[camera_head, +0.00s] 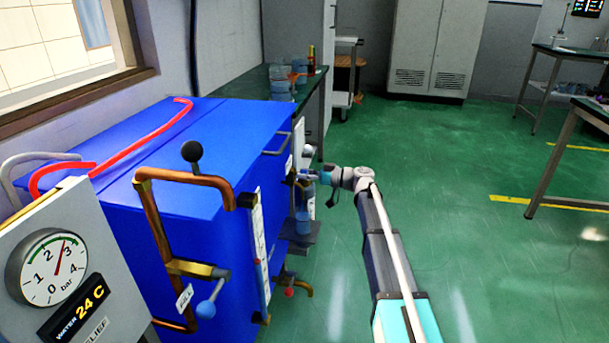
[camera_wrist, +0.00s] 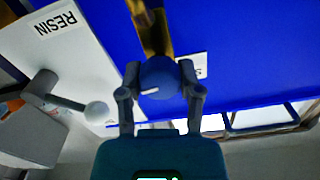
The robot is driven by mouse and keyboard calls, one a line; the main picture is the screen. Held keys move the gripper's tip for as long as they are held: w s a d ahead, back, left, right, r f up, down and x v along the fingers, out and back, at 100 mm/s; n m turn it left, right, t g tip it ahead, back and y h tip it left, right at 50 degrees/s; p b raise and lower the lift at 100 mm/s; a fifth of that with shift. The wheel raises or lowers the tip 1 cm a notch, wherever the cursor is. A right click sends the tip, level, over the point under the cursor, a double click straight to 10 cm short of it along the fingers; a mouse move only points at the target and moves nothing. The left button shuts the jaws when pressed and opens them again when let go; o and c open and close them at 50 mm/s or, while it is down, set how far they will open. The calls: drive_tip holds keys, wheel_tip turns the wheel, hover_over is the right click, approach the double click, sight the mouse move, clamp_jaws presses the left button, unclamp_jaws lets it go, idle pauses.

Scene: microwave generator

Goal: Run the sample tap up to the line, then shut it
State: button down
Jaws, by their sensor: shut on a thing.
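In the wrist view a round blue knob (camera_wrist: 160,77) with a white mark sits on a brass tap body (camera_wrist: 150,25) at the blue cabinet. A white label (camera_wrist: 195,66) beside it is mostly hidden. The two fingers of my gripper (camera_wrist: 160,82) are closed on the knob from both sides. In the head view my gripper (camera_head: 323,177) is at the far end of the cabinet front. A clear bluish vessel (camera_head: 302,221) stands below it on a small dark shelf (camera_head: 301,238). The vessel's line, its level and any flow are too small to tell.
The blue cabinet (camera_head: 215,140) carries copper pipes and a lower valve with a blue ball handle (camera_head: 206,309). A pressure gauge (camera_head: 48,268) stands at front left. A white panel marked RESIN (camera_wrist: 62,22) and a ball-ended lever (camera_wrist: 96,111) are near my gripper. Green floor is free on the right.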

drive_tip(key=shift+m, duration=0.8)
drive_tip(key=shift+c, duration=1.3)
unclamp_jaws()
drive_tip(key=shift+d, duration=0.15)
drive_tip(key=s+d, duration=0.2)
drive_tip(key=d, duration=0.9)
drive_tip(key=shift+d, duration=0.25)
drive_tip(key=shift+s, duration=0.1)
